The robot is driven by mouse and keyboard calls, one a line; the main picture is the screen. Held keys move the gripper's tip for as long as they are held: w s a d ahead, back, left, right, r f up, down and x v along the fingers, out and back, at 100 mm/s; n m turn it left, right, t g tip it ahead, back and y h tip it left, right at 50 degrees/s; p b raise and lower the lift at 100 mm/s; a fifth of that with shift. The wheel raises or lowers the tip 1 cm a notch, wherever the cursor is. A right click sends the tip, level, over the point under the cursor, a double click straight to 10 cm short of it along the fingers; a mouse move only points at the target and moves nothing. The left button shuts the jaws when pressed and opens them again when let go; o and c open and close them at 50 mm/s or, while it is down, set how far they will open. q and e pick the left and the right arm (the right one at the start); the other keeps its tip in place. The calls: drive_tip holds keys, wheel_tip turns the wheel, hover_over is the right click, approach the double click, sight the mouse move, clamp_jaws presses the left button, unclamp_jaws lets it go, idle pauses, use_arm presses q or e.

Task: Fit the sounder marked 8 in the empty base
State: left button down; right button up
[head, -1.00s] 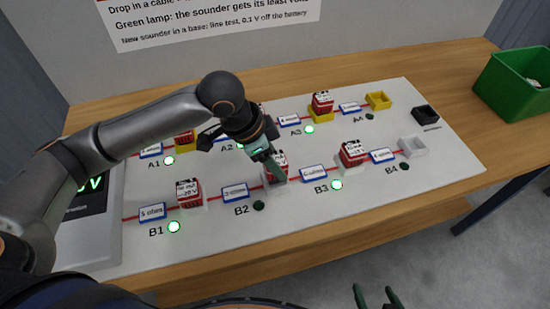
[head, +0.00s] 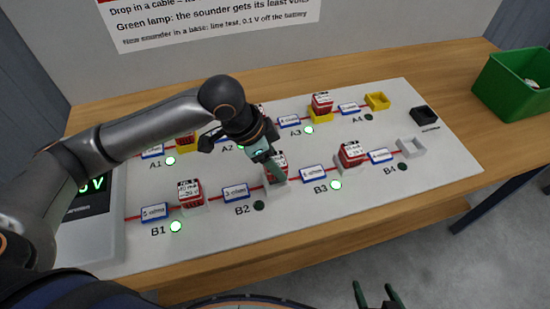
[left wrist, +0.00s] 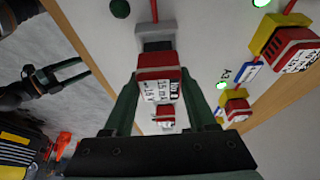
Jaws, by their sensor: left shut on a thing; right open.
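My left gripper (head: 276,172) is shut on a red sounder with a white label (head: 278,160), at the B2 place on the board. In the left wrist view the sounder (left wrist: 157,68) is between the two fingers, with a grey base (left wrist: 155,32) right by it. I cannot tell whether it is fully seated, nor read a mark 8 on it. The B2 lamp (head: 259,205) is dark. An empty white base (head: 411,147) stands by B4 and an empty yellow base (head: 377,101) by A4. My right gripper (head: 377,296) is open and empty at the bottom edge.
Red sounders stand at B1 (head: 190,193), B3 (head: 350,155) and A3 (head: 322,103), their lamps lit green. My left arm hides part of the A row. A black holder (head: 425,115) is on the board's right. A green bin (head: 512,85) stands at the table's right.

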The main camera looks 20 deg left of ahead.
use_arm(q)
drive_tip(key=shift+p, duration=0.65)
idle(0.6)
drive_tip(key=shift+f, duration=1.35)
idle(0.9)
unclamp_jaws()
idle(0.4)
drive_tip(key=shift+r+p, duration=0.4)
drive_tip(key=shift+r, duration=3.1)
